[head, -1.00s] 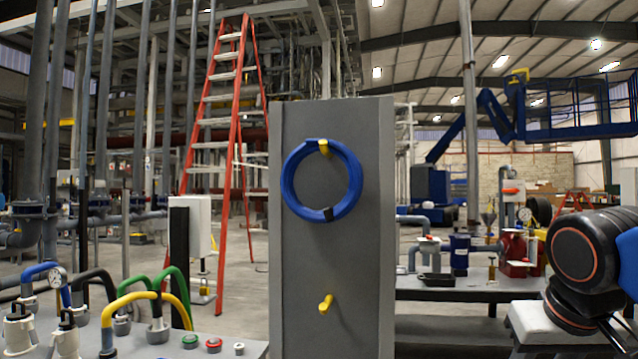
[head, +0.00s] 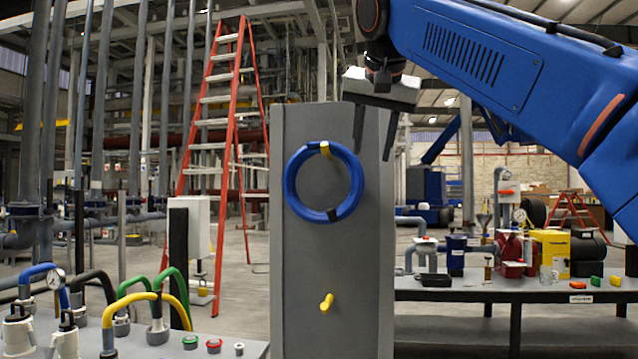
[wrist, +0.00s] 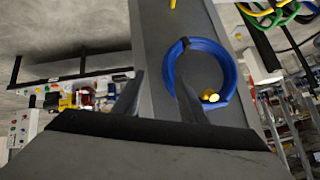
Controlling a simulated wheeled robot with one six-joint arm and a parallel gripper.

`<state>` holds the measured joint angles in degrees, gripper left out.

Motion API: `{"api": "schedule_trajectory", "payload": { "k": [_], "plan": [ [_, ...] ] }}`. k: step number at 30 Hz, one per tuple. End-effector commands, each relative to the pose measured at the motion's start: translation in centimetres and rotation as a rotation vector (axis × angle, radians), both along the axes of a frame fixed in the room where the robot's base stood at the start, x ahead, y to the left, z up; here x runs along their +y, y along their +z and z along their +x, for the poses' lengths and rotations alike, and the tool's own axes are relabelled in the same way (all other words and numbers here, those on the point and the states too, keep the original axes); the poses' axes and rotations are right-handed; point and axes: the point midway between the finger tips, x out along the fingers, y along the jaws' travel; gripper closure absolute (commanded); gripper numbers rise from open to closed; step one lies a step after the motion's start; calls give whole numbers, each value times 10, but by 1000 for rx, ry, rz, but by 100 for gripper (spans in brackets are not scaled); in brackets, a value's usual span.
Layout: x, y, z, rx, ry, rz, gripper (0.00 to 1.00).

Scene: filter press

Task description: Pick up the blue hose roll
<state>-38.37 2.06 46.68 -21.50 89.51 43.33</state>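The blue hose roll (head: 290,190) hangs on the upper yellow peg (head: 325,148) of a grey upright panel (head: 300,270) in the head view. A dark tie wraps its lower right. My gripper (head: 373,155) is open and empty, with its fingers pointing down, above and right of the roll. In the wrist view the roll (wrist: 232,75) shows beyond the fingers, and one finger overlaps its near part in the picture. My gripper (wrist: 160,95) appears apart from the roll, though its exact distance is hard to tell.
A lower yellow peg (head: 327,302) juts from the panel, empty. A bench (head: 450,296) with pipes, red cans and a yellow box stands at right. A table (head: 225,333) with coloured hoses stands at left. A red ladder (head: 228,130) is behind.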

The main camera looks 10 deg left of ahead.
Motion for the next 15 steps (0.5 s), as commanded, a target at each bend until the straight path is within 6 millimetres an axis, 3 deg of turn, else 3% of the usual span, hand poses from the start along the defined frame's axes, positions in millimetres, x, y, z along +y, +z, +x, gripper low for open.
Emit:
{"api": "schedule_trajectory", "payload": {
  "k": [3, 7, 15],
  "plan": [
    [19, 15, -1, -14, -10, 33, 62],
    [26, 22, -1, -21, -19, 50, 62],
    [30, -1, 23, -20, -23, 51, 62]
  ]
}}
